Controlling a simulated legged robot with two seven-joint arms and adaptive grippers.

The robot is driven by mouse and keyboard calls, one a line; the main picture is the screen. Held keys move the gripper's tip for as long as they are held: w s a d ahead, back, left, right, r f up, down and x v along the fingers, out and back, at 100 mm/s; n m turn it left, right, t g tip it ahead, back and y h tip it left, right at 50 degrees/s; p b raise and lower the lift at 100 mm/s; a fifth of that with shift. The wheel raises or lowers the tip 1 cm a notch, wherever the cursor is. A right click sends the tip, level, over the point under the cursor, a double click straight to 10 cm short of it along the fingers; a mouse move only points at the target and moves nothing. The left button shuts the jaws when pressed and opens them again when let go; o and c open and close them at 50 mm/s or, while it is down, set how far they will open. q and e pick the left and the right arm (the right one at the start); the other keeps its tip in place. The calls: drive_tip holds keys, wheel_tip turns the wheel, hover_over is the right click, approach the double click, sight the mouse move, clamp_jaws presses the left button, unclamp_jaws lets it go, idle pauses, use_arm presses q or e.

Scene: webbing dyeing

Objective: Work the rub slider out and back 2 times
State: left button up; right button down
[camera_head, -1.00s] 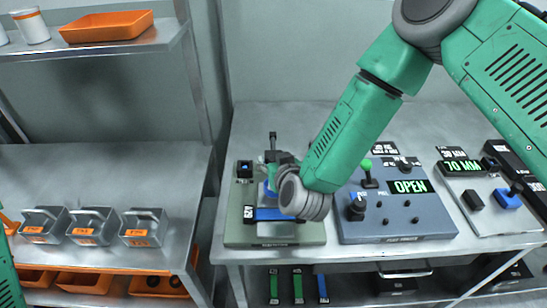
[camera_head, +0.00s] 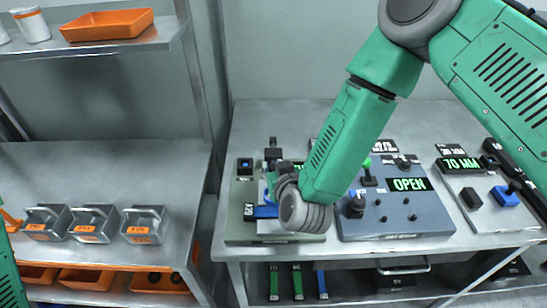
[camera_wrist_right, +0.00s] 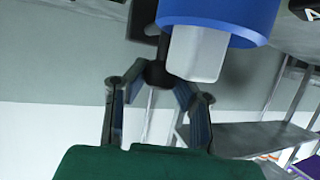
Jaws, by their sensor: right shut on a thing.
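The rub tester is a grey-green panel (camera_head: 240,226) at the left end of the right table, with a blue bar (camera_head: 265,212) across its front and a dark upright post (camera_head: 272,154) behind. My right gripper (camera_head: 270,178) is over the panel, shut on what seems to be the rub slider. The wrist and gripper hide most of the slider and the grip. In the right wrist view, the fingers (camera_wrist_right: 157,95) show with a dark piece between them, and a blue cylinder (camera_wrist_right: 225,15) with a grey block fills the top.
A blue-grey console (camera_head: 400,222) with a lit OPEN display and a green knob stands just right of the panel. A pale 70 MM unit (camera_head: 488,222) is farther right. Several grey bins (camera_head: 146,226) stand on the left bench. An orange tray (camera_head: 107,25) is on the upper shelf.

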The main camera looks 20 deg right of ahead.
drive_tip(key=c, duration=1.3)
unclamp_jaws()
drive_tip(key=shift+w, duration=0.15)
drive_tip(key=v, duration=1.2)
drive_tip(key=shift+f, duration=0.1)
